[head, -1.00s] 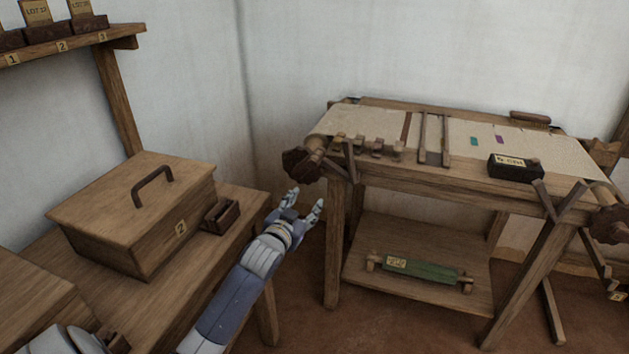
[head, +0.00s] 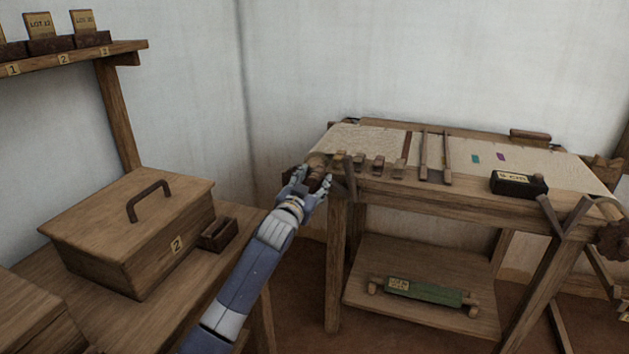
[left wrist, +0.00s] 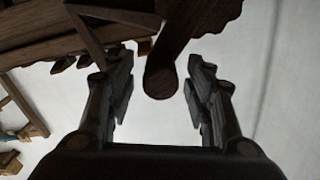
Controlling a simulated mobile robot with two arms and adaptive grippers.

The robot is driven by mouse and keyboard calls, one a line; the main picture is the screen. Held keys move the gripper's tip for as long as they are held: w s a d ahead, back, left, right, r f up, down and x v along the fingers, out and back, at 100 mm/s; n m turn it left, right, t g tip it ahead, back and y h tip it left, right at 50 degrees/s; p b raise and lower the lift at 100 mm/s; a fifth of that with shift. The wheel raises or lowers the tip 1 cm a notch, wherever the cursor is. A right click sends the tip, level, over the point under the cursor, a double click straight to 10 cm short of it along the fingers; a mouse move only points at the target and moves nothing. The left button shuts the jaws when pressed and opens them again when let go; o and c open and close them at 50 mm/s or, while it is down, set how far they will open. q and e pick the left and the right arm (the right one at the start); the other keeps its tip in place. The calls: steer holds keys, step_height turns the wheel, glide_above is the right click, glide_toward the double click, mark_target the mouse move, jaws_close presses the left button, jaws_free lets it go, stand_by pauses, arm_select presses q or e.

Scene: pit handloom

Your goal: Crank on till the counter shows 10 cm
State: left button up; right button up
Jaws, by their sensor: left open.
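The loom (head: 400,190) stands right of centre in the head view, with pale cloth (head: 570,172) across its top. The counter (head: 530,188) is a small black box on its right part; its label ends in "cm", but the digit is too small to read surely. My left gripper (head: 311,184) is at the toothed wheel on the loom's left end and hides most of it. In the left wrist view the round end of a dark wooden crank handle (left wrist: 160,82) lies between the two open fingers (left wrist: 160,95), with gaps on both sides. My right gripper is not in view.
A table with a lidded box (head: 130,225) marked 2 and a small open box (head: 219,235) stands at left. A shelf (head: 75,57) with numbered lots hangs above. A green roller (head: 432,293) lies on the loom's lower shelf. Another toothed wheel (head: 613,240) is at the right end.

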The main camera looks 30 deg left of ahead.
arm_select(q)
steer(key=shift+w+a, duration=0.2)
steer(key=shift+w, duration=0.5)
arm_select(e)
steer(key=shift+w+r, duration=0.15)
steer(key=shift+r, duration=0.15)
arm_select(q)
jaws_close()
steer(key=shift+w, duration=0.1)
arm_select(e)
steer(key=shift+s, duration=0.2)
